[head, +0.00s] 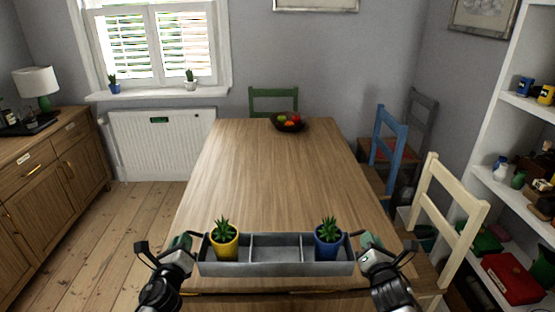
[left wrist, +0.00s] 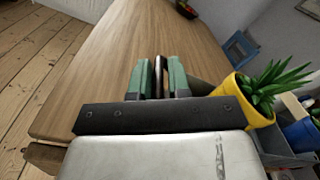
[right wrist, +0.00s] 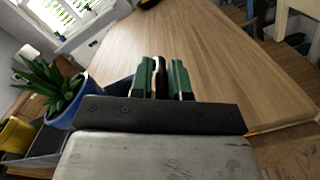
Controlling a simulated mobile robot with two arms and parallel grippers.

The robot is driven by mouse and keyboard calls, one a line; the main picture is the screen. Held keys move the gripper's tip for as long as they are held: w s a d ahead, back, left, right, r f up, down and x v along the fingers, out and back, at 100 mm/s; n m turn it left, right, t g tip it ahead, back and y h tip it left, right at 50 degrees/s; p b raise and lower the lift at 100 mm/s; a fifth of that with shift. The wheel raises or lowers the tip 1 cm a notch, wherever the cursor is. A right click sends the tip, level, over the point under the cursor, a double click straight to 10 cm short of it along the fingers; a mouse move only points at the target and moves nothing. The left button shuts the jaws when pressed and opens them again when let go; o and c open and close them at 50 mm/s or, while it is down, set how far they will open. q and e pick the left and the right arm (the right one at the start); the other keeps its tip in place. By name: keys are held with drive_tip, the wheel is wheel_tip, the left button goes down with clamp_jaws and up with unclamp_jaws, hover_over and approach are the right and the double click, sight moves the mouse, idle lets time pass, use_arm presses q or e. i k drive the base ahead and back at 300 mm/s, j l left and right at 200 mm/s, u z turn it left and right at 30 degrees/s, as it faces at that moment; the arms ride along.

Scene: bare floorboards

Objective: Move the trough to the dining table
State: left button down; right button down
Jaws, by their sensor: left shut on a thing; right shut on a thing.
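The grey trough (head: 275,268) is at the bottom middle of the head view, over the near end of the wooden dining table (head: 270,175). I cannot tell whether it touches the tabletop. It has three compartments: a yellow pot (head: 224,241) with a plant in the left one, a blue pot (head: 328,240) with a plant in the right one, and an empty middle. My left gripper (head: 182,243) is shut on the trough's left end handle. My right gripper (head: 370,241) is shut on its right end handle. The green fingers also show in the left wrist view (left wrist: 160,80) and right wrist view (right wrist: 160,80).
A fruit bowl (head: 288,122) sits at the table's far end; the tabletop between is clear. Chairs stand at the table: green (head: 273,98), blue (head: 388,140) and cream (head: 450,205). A sideboard (head: 50,165) is at left, shelves (head: 520,150) at right.

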sight(272, 182)
drive_tip(key=i+l, duration=0.1)
drive_tip(key=i, duration=1.6)
drive_tip(key=j+u, duration=0.05)
drive_tip(key=j, duration=0.05)
